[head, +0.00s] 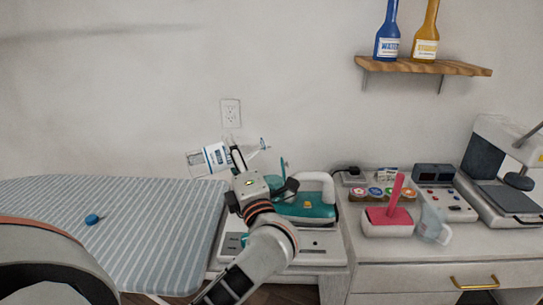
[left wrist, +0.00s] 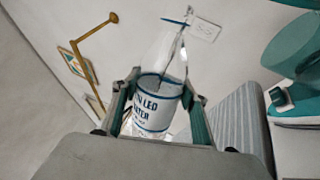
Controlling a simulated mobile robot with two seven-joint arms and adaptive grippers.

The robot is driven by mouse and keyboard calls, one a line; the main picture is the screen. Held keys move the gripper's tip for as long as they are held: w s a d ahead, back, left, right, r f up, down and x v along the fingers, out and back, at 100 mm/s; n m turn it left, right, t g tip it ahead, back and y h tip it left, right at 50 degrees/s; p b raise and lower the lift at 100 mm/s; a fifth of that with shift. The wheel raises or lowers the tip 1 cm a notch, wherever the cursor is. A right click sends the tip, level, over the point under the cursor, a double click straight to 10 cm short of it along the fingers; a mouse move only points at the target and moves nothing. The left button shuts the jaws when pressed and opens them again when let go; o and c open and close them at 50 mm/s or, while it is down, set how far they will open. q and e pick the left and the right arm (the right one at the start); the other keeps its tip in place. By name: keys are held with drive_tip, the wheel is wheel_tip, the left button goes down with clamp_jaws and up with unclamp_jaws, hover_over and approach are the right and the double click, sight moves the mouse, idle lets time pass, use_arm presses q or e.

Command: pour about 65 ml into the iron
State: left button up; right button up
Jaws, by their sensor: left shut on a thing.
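My left gripper (head: 238,158) is shut on a clear bottle with a white and blue label (head: 208,158), held above the back of the counter near the iron. The bottle lies almost on its side, its narrow end to the right and slightly higher. In the left wrist view the bottle's label (left wrist: 155,108) sits between the fingers (left wrist: 158,105). The teal iron with a white handle (head: 308,206) rests on a white base, right of my gripper and partly hidden by it. I cannot tell the water level or see liquid flowing. My right gripper is not in view.
A striped ironing board (head: 150,240) fills the left, with a small blue cap (head: 92,219) on it. A shelf (head: 420,66) holds two bottles.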

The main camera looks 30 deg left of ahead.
use_arm(q)
drive_tip(key=shift+s+r, duration=0.15)
drive_tip(key=shift+r, duration=0.05)
drive_tip(key=shift+s+a+p, duration=0.15)
drive_tip(key=shift+p, duration=0.2)
drive_tip(key=shift+s+r+m+p, duration=0.1)
drive_tip(key=shift+r+m+p, duration=0.05)
drive_tip(key=shift+m+p, duration=0.3)
idle(0.4)
drive_tip(key=shift+a+r+p, duration=0.1)
drive_tip(key=shift+r+p, duration=0.05)
drive_tip(key=shift+p, duration=0.3)
drive_tip(key=shift+m, duration=0.25)
drive_tip(key=shift+s+a+t, duration=0.15)
drive_tip(key=shift+s+t, duration=0.05)
drive_tip(key=shift+t, duration=0.1)
drive_tip(key=shift+r+p, duration=0.1)
drive_tip(key=shift+p, duration=0.25)
